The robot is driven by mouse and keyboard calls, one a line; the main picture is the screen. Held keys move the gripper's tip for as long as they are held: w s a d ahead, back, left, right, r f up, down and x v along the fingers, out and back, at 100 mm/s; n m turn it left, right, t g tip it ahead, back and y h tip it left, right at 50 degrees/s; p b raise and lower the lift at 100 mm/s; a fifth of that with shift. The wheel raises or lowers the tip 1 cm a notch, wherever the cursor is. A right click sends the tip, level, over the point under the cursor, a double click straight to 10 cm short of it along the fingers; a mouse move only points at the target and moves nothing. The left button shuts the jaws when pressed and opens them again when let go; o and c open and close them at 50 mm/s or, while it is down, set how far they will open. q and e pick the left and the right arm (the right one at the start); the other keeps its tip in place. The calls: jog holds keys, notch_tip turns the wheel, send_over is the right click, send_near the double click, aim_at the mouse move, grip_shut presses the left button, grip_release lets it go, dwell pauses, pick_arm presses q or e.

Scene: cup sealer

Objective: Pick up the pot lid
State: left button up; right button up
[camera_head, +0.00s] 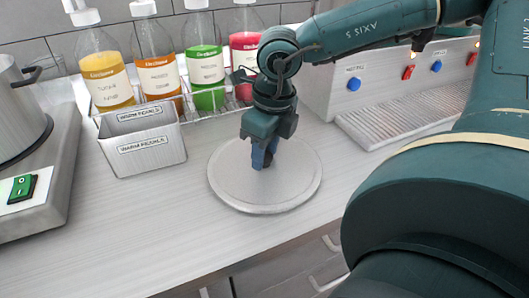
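The pot lid (237,188) is a round, flat grey disc with a raised rim. It appears to lie flat on the counter near the middle of the view. My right gripper (262,162) points down over the middle of the lid, with its bluish fingertips at the lid's centre. The fingers look close together. They hide the lid's centre, so I cannot tell whether they are closed on a knob there. My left gripper is not in view.
A metal pot (20,115) stands on a cooker (50,165) at the left. A metal bin labelled "warm pearls" (143,158) sits left of the lid. Several syrup bottles (205,68) stand in a rack behind. A machine with a drip tray (395,115) is at the right. The front-left counter is clear.

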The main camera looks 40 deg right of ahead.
grip_shut()
jog(key=shift+r, duration=0.1)
